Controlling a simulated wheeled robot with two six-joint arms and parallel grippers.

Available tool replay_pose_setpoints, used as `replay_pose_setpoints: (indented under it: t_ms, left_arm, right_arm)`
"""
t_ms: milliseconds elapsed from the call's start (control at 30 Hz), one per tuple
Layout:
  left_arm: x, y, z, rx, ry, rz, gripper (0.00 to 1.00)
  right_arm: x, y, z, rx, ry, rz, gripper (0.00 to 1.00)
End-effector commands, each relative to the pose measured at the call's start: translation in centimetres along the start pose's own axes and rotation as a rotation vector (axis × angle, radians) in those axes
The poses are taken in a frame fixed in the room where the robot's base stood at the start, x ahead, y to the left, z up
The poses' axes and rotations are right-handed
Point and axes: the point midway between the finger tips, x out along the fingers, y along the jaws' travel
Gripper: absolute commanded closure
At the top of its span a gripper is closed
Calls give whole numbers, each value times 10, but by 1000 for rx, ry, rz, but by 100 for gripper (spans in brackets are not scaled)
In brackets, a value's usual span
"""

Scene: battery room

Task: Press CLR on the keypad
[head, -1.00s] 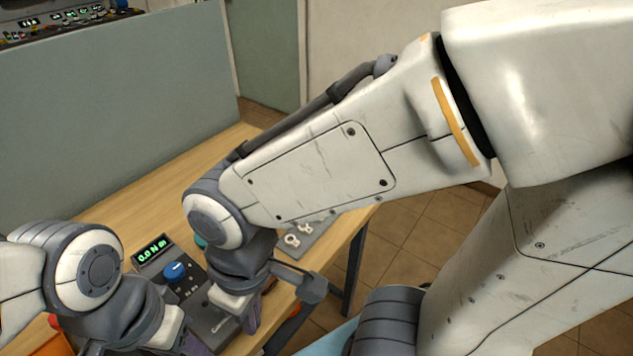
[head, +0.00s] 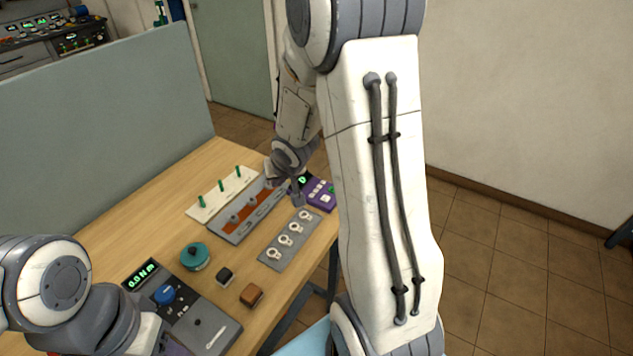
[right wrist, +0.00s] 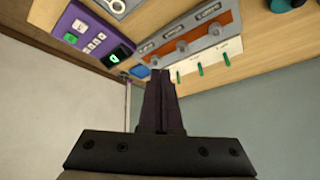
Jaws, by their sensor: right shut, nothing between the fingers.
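The purple keypad (head: 320,194) sits at the far right end of the wooden table, partly hidden by my right arm. In the right wrist view the keypad (right wrist: 90,34) shows several pale keys, a green key (right wrist: 71,38) and a dark display with a green character (right wrist: 116,56). Key labels are too small to read. My right gripper (head: 298,199) is close beside the keypad's left side; its fingers (right wrist: 159,74) are shut and empty, apart from the keys. My left gripper (head: 172,347) is at the bottom edge, mostly hidden.
A tray with an orange strip (head: 235,236) and a white board with green pegs (head: 205,213) lie beside the keypad. A grey plate with white rings (head: 270,260), a teal pot (head: 194,257) and a meter (head: 212,334) are nearer. A grey partition (head: 100,130) stands behind.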

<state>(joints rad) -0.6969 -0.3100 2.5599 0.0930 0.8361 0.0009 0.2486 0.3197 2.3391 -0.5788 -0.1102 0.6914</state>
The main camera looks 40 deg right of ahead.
Motion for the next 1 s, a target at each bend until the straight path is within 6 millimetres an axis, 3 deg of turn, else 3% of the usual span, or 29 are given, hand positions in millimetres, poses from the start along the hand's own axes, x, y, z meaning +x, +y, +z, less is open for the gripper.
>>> replay_pose_setpoints:
  t_ms: [33, 100, 200, 333, 500, 1000]
  left_arm:
    - [-15, 1, -1, 0, 0, 0, 50]
    - [-23, 2, -1, 0, 0, 0, 50]
    - [-31, 2, -2, -1, 0, 0, 50]
    - [-37, 3, -2, -1, 0, 0, 50]
    - [-38, 3, -2, -1, 0, 0, 50]
    - [-29, 2, -2, 0, 0, 0, 50]
  right_arm:
    - [5, 33, -14, 98, 26, -1, 100]
    - [14, 67, -24, 206, 69, -32, 100]
    - [21, 105, -29, 336, 113, -82, 100]
    - [24, 134, -28, 447, 148, -137, 100]
    - [25, 146, -26, 496, 164, -167, 100]
    - [32, 146, -22, 493, 164, -167, 100]
